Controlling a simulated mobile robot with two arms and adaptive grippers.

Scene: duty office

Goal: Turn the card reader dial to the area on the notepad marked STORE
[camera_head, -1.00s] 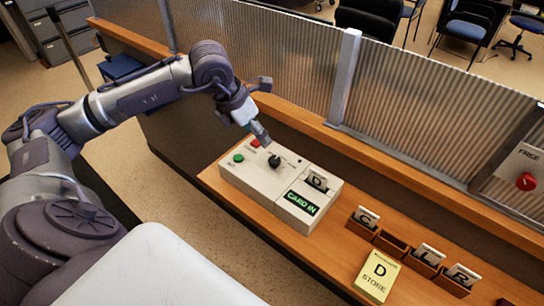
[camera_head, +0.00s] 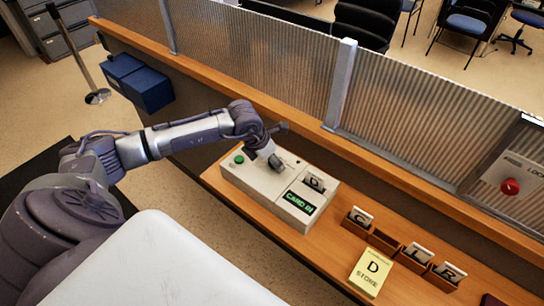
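The card reader (camera_head: 246,184) is a pale box on the wooden counter, with a green button (camera_head: 239,160) and a lit green display (camera_head: 299,202) that appears to read "CARD IN". A card marked D (camera_head: 314,183) stands in its slot. The yellow notepad (camera_head: 371,272) reads "D" and "STORE". My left gripper (camera_head: 276,163) is down at the reader's dial, its fingertips covering the dial. The dial's pointer and most of its scale are hidden, and I cannot tell whether the fingers are closed on it. My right gripper is out of view.
Wooden card holders (camera_head: 387,243) with cards C, L and R stand right of the reader; one holder is empty. A ribbed glass screen (camera_head: 420,125) runs behind the counter. A sign with a red knob (camera_head: 510,187) on the right starts with "LOCK".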

